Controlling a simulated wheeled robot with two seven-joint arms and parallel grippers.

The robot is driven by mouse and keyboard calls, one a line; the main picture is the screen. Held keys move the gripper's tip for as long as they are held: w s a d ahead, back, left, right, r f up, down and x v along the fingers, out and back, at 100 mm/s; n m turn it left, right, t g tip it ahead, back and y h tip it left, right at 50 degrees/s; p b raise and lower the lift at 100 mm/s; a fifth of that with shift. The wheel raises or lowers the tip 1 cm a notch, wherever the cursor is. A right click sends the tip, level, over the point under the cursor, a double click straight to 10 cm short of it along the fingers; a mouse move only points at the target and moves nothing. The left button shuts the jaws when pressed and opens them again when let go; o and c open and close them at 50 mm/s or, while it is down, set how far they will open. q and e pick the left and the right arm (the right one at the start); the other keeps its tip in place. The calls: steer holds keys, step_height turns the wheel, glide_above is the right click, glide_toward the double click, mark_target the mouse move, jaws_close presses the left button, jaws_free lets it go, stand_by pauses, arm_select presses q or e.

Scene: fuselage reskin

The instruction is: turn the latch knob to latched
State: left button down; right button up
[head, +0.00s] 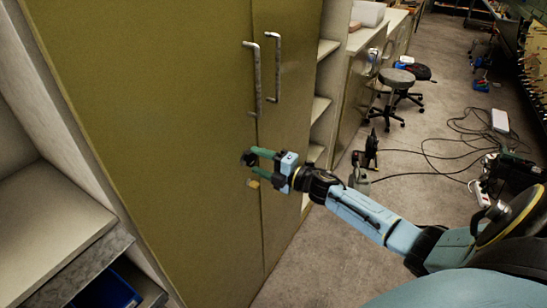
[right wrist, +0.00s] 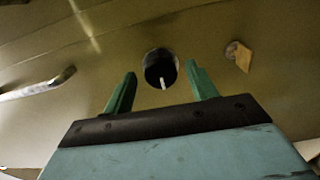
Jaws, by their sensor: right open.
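The latch knob (head: 247,159) is a small black round knob on the olive cabinet door (head: 180,130), below the two door handles. In the right wrist view the knob (right wrist: 158,62) shows a white mark pointing toward the bottom of the picture. My right gripper (head: 253,162) has its green fingers pointed at the door. In the right wrist view the right gripper (right wrist: 161,72) is open, with one finger on each side of the knob in the picture. I cannot tell whether either finger touches it. My left gripper is not in view.
A small yellowish piece (head: 253,183) sits on the door below the knob. Two metal handles (head: 254,78) stick out above. Open shelves (head: 50,225) stand at left. A stool (head: 396,80) and black cables (head: 440,145) are on the floor at right.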

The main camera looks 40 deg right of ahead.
steer(key=b+v, duration=0.1)
steer(key=v, duration=1.2)
steer(key=s+f+m+g+h+b, duration=0.15)
steer(key=s+f+m, duration=0.25)
steer(key=f, duration=0.7)
steer(key=s+f+m+g+h+b, duration=0.1)
steer(key=s+f+m+g+h, duration=0.25)
steer(key=f, duration=0.65)
steer(key=s+f+m+h+b, duration=0.15)
steer(key=s+f+m, duration=0.3)
steer(key=f, duration=0.65)
steer(key=s+a+f+m+g, duration=0.2)
steer(key=s+a+f+g, duration=0.1)
steer(key=s+a+f, duration=0.2)
steer(key=s+a+f+m+g+b, duration=0.1)
steer(key=s+a+f+m+g, duration=0.2)
steer(key=s+f, duration=0.6)
steer(key=s+a+f+m+g+b, duration=0.1)
steer(key=s+a+f+m+g, duration=0.2)
steer(key=s+a+f, duration=0.4)
steer(key=s+g, duration=0.1)
steer(key=s, duration=0.6)
steer(key=shift+g, duration=0.3)
steer(key=shift+w+a+f+h, duration=0.1)
steer(key=shift+a+f+h, duration=0.05)
steer(key=shift+h, duration=0.1)
